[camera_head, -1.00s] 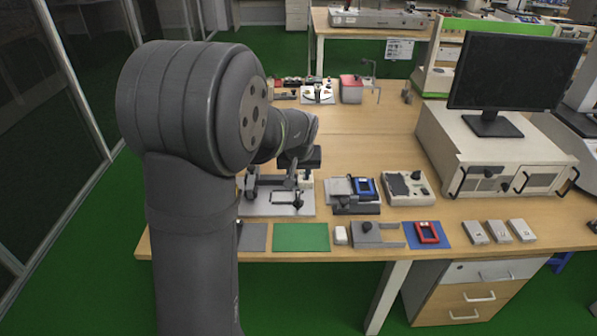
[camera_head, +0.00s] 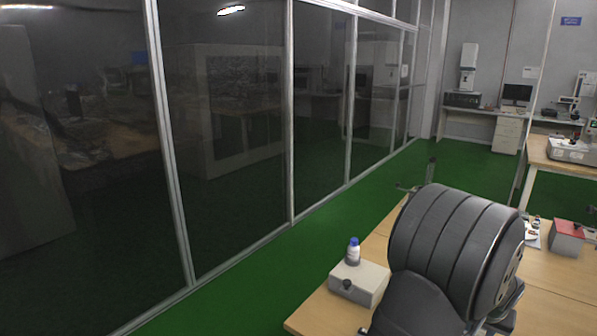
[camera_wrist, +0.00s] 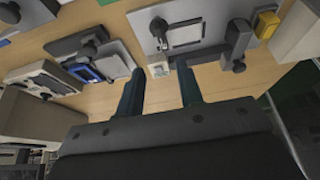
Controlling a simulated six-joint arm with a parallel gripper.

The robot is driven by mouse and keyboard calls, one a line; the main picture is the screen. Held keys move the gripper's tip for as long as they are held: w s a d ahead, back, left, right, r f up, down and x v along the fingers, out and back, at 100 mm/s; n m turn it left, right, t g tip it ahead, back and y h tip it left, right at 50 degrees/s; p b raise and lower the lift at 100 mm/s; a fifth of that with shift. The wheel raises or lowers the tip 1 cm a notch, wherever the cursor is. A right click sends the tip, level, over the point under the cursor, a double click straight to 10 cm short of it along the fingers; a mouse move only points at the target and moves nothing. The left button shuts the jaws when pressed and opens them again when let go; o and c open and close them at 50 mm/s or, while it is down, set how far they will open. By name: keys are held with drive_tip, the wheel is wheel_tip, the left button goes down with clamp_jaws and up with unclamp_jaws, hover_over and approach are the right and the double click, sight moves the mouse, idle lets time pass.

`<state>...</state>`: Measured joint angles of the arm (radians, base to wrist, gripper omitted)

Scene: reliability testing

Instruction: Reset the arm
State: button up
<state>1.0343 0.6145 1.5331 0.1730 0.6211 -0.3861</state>
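My gripper (camera_wrist: 159,67) shows in the wrist view with its two dark fingers apart and nothing between them. It hangs above the wooden tabletop (camera_wrist: 98,98), apart from the fixtures. Close beyond the fingertips in the picture is a small white block (camera_wrist: 158,69).
In the wrist view a blue device (camera_wrist: 85,72) and a pale plate fixture (camera_wrist: 180,33) lie on the table. A glass partition (camera_head: 225,140) runs along the left.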

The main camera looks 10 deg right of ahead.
drive_tip(key=x, duration=1.2)
drive_tip(key=shift+d+f, duration=0.15)
drive_tip(key=shift+f, duration=0.15)
drive_tip(key=shift+r, duration=0.1)
